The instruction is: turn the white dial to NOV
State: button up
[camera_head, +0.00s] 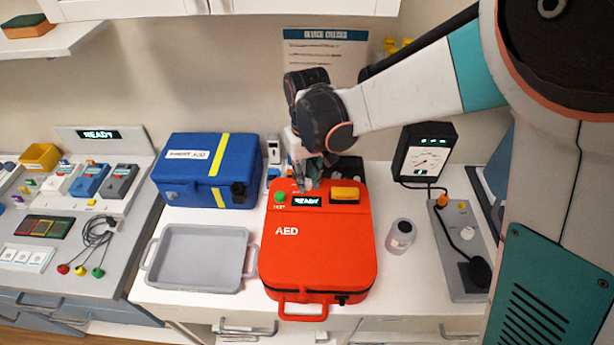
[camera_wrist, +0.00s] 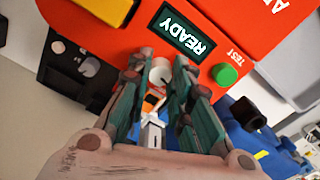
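A small white dial (camera_wrist: 160,72) shows in the wrist view between my fingertips, beside the READY screen of the red AED case (camera_head: 318,249). The case also fills the top of the wrist view (camera_wrist: 125,22). No month lettering is readable.
A green TEST button (camera_head: 280,197) and a yellow block (camera_head: 345,194) sit near the screen. A blue case (camera_head: 208,168) and grey tray (camera_head: 202,257) stand left, a small bottle (camera_head: 401,236) right. A black panel with a grey knob (camera_wrist: 90,66) is close to my fingers.

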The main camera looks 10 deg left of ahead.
aim_at(307, 181)
jog(key=o, duration=0.4)
jog(key=shift+c, duration=0.2)
jog(key=shift+r, duration=0.1)
notch_tip(307, 181, up, 7)
jog(key=shift+r, duration=0.2)
